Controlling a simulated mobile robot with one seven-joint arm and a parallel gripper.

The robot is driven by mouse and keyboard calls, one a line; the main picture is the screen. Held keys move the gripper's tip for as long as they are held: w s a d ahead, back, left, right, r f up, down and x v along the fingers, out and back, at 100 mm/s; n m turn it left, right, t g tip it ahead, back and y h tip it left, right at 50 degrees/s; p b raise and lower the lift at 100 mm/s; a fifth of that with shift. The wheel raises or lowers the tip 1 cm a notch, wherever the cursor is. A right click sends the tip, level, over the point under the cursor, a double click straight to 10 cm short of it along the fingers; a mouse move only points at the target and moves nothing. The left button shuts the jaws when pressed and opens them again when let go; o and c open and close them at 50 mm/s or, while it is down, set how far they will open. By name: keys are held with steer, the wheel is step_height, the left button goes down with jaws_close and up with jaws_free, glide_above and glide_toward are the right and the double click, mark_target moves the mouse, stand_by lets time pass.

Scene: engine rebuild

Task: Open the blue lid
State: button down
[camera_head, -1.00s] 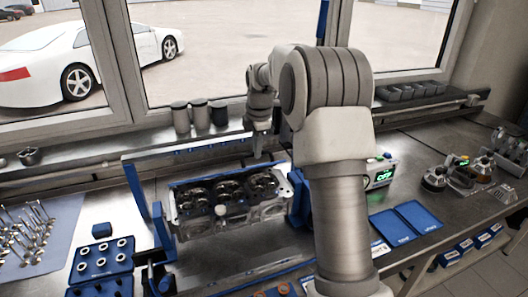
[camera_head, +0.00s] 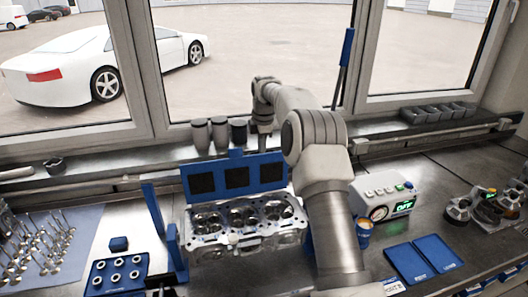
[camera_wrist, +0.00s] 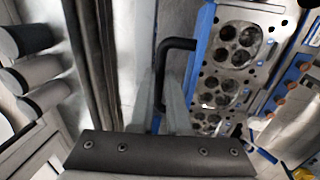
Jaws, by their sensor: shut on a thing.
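The blue lid (camera_head: 219,181) stands up behind the engine cylinder head (camera_head: 245,226), its inner face with three black pads turned toward the head camera. In the wrist view the lid shows as a narrow blue edge (camera_wrist: 201,38) beside the cylinder head (camera_wrist: 228,60). My gripper (camera_wrist: 163,80) is shut on the lid's black bent handle (camera_wrist: 176,44). In the head view my gripper is behind the lid's upper right part, and its fingers are mostly hidden there. The cylinder head's top with its round chambers is uncovered.
Grey cylinders (camera_head: 220,134) stand on the window sill close behind the lid. A blue upright post (camera_head: 154,210) is left of the head. A gauge box (camera_head: 385,196) and blue trays (camera_head: 422,258) lie right. Valves (camera_head: 38,242) lie on a mat at left.

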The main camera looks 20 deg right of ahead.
steer(key=w, duration=0.2)
steer(key=shift+w+f, duration=0.35)
steer(key=shift+w, duration=0.05)
steer(key=shift+w+r, duration=0.1)
stand_by(0.4)
steer(key=c, duration=1)
jaws_free()
steer(key=shift+o, duration=0.6)
step_height(320, 180, up, 7)
steer(key=s, duration=0.1)
steer(key=shift+s, duration=0.3)
steer(key=shift+r, duration=0.15)
